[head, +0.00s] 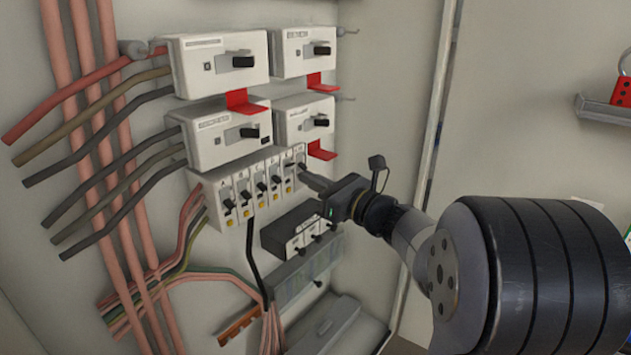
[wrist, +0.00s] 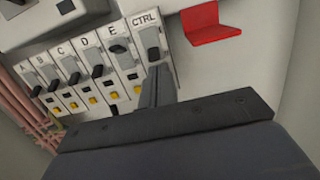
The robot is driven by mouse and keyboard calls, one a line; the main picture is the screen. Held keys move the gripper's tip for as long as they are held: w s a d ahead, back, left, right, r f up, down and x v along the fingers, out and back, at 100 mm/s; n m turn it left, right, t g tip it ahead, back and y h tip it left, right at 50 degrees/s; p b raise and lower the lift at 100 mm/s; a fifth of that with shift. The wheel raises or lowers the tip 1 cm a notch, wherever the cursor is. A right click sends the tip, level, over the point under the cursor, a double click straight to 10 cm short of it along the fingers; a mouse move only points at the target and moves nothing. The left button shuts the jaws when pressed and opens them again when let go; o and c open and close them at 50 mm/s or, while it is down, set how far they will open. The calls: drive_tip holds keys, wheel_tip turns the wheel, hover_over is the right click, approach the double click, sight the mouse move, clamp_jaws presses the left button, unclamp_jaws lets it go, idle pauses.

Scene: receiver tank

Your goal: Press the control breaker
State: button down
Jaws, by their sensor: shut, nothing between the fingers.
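The control breaker is the rightmost narrow white unit of the breaker row, marked CTRL (wrist: 151,38) in the wrist view. In the head view its top (head: 300,150) shows just above my fingertips. My gripper (head: 306,173) is shut and empty, its fingers pointing at the lower front of this breaker. In the wrist view the closed fingertips (wrist: 158,72) lie over the lower part of the CTRL unit, close to its lever. I cannot tell whether they touch it. The part below the lever is hidden.
Breakers A to E stand to the left; the lever of E (wrist: 118,48) sits higher than the others. A red tab (wrist: 212,24) sticks out at the upper right. Larger switch units (head: 219,64) are above, a black module (head: 290,230) below, cables at left.

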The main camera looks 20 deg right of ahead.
drive_tip(key=shift+r+p, duration=0.15)
drive_tip(key=shift+p, duration=0.25)
drive_tip(key=shift+s+g+p, duration=0.1)
drive_tip(key=shift+g+p, duration=0.3)
drive_tip(key=shift+p, duration=0.15)
